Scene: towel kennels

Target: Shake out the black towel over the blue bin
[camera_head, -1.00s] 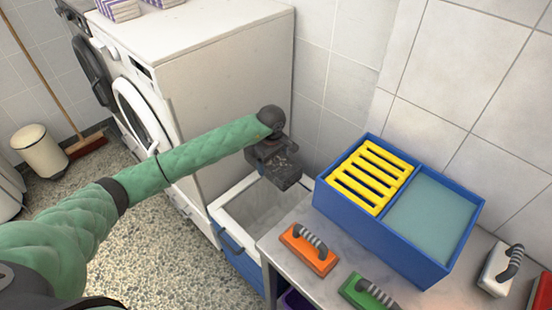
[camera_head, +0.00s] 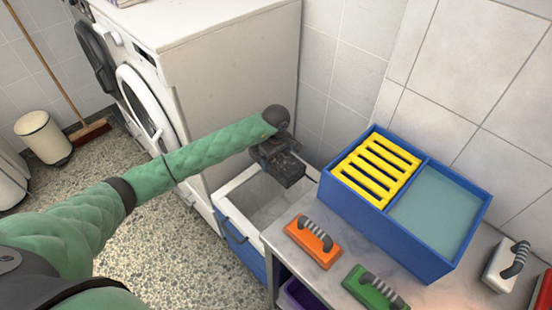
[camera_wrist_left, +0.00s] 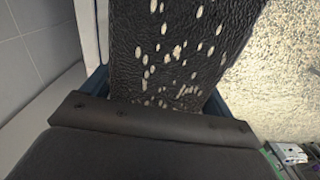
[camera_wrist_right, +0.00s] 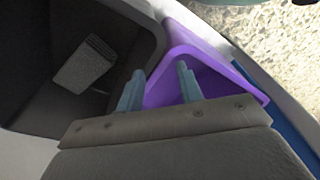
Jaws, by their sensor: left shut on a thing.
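My left gripper (camera_head: 287,172) is shut on the black towel, over the back part of the blue bin (camera_head: 239,238). In the left wrist view the black towel (camera_wrist_left: 165,50) is dark and wrinkled, dotted with several pale oval bits, and it extends away from the gripper. Blue edges of the bin (camera_wrist_left: 97,82) show beside it. In the head view the towel is hard to tell from the dark gripper. The bin's pale grey inside shows no clear contents. My right gripper (camera_wrist_right: 158,88) is open, its two fingers apart and empty, above a purple bin (camera_wrist_right: 222,75).
A worktop (camera_head: 295,262) right of the blue bin holds an orange brush (camera_head: 325,253), a green brush (camera_head: 355,283), a white brush (camera_head: 495,270) and a blue box (camera_head: 395,235) with a yellow grate (camera_head: 375,170). A white washing machine (camera_head: 235,75) stands left behind the bin.

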